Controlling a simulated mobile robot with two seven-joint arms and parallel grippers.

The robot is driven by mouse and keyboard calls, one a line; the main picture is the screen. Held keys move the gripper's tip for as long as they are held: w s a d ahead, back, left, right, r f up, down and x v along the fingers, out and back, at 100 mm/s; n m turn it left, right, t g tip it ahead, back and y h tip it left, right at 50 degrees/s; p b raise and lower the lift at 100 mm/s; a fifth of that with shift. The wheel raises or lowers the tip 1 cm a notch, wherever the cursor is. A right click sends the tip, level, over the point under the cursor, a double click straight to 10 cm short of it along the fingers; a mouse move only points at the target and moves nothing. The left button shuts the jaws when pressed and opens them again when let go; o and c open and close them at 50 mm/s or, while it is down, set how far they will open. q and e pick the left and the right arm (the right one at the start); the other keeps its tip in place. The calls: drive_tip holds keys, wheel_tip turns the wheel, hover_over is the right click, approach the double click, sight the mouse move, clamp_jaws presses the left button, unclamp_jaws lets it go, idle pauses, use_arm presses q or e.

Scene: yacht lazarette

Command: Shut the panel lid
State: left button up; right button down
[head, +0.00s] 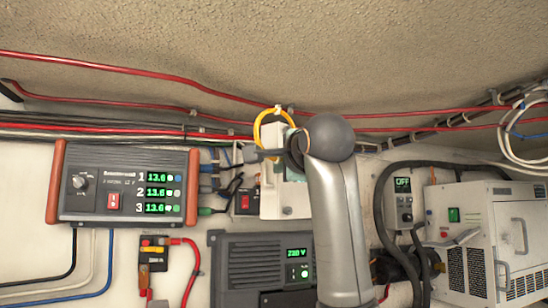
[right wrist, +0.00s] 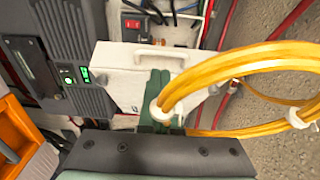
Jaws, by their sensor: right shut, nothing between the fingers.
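The white panel (head: 274,203) is on the wall at the centre of the head view, partly hidden by my right arm. In the right wrist view its white face (right wrist: 125,72) lies just beyond my right gripper (right wrist: 161,88). The gripper's green fingers are shut and empty, and they overlap the face's lower right part. I cannot tell whether they touch it, or how far the lid stands open. My left gripper is not in view.
A yellow cable coil (right wrist: 240,62) hangs close beside my right gripper. Left of the panel is an orange-ended power supply (head: 125,183); below is a dark grey unit (head: 256,262). A white generator-like box (head: 490,240) stands at right. Red cables (head: 120,68) run above.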

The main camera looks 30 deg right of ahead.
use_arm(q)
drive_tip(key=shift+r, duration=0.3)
use_arm(e)
drive_tip(key=shift+w+a, duration=0.35)
drive_tip(key=shift+w, duration=0.3)
drive_tip(key=shift+w+a, duration=0.1)
